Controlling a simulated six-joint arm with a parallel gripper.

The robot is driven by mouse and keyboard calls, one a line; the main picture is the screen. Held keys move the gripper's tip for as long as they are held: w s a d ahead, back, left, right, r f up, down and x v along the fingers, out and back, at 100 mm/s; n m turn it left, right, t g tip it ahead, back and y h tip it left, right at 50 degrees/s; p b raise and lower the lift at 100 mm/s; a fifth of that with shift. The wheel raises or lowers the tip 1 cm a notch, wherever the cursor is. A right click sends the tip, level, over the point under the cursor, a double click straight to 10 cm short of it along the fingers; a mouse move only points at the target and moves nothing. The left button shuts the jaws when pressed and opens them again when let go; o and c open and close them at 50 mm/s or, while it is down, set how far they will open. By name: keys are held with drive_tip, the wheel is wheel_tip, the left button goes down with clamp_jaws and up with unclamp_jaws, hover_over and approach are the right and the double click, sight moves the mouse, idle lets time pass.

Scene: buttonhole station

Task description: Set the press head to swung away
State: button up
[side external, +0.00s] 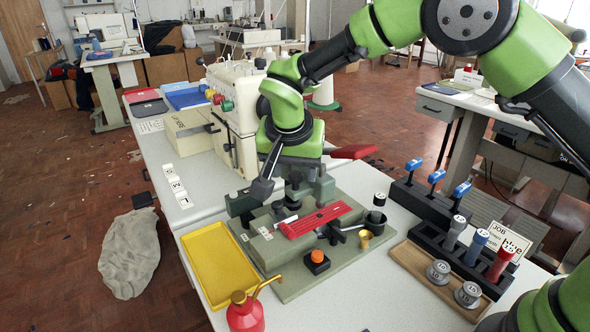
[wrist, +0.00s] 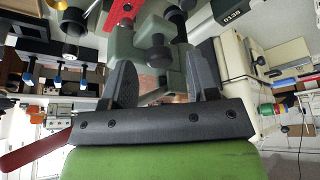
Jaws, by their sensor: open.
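The grey-green press (side external: 300,190) stands on a flat grey-green base plate (side external: 345,262), in the middle of the side view. Its upper blocks and dark knobs sit behind the red marked slide (side external: 318,218). My gripper (side external: 290,184) points down at these blocks from above. In the wrist view my gripper (wrist: 165,85) has its two dark fingers spread, with a grey-green press part (wrist: 150,45) showing between and beyond them. I cannot tell whether the fingers touch it. A red handle (side external: 352,152) sticks out to the right beside my gripper. My wrist hides much of the press head.
An orange button (side external: 317,257) and a brass cup (side external: 365,238) are on the plate. Racks with blue-topped tools (side external: 436,176) stand right. The sewing machine (side external: 240,110) is close behind.

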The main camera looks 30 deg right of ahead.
drive_tip(key=shift+w+d+f, duration=0.2)
drive_tip(key=shift+f, duration=0.4)
clamp_jaws()
